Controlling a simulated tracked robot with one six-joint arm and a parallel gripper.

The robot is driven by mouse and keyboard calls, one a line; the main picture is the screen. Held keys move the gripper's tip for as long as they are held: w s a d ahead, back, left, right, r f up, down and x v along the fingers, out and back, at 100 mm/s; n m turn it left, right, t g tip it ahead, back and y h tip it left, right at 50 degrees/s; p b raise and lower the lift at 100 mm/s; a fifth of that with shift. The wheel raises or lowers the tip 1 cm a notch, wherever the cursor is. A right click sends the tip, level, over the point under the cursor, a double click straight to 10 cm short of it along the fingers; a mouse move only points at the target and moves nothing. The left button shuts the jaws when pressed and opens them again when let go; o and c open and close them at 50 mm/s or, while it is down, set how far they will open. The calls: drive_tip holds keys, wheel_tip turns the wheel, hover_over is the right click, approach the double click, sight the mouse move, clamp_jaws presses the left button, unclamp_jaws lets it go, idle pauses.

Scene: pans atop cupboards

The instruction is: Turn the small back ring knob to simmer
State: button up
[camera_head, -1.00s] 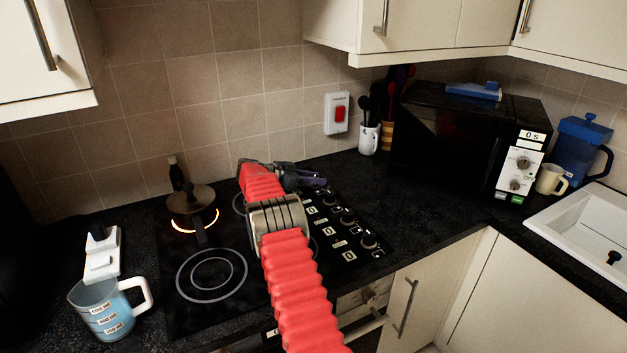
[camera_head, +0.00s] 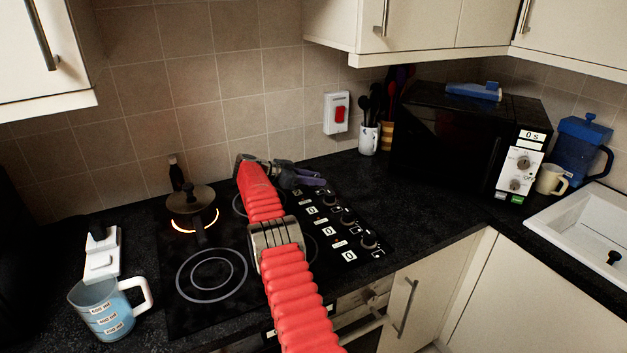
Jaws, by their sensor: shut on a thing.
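The black hob (camera_head: 180,318) has several knobs in a column on its right side, each beside white markings. The front knob (camera_head: 369,242), the one behind it (camera_head: 347,217) and a third (camera_head: 330,200) show clearly. My gripper (camera_head: 314,181) is at the back end of this column, low over the hob. It is shut on a knob there, which its jaws hide, so I cannot read that knob's setting. A pan (camera_head: 190,199) sits on the back left ring, which glows orange. My red arm hides part of the right-hand rings.
A measuring jug (camera_head: 103,312) stands at the front left, below a white switch box (camera_head: 102,255). A dark bottle (camera_head: 176,174) is behind the pan. A utensil mug (camera_head: 368,138) and black microwave (camera_head: 445,135) stand at the back right. Counter right of the knobs is clear.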

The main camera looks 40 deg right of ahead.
drive_tip(key=shift+w+r, duration=0.1)
drive_tip(key=shift+r, duration=0.15)
idle(0.7)
drive_tip(key=o, duration=1)
drive_tip(key=shift+f+g, duration=0.2)
drive_tip(key=shift+g, duration=0.1)
drive_tip(key=shift+o, duration=0.2)
drive_tip(key=shift+r, duration=0.1)
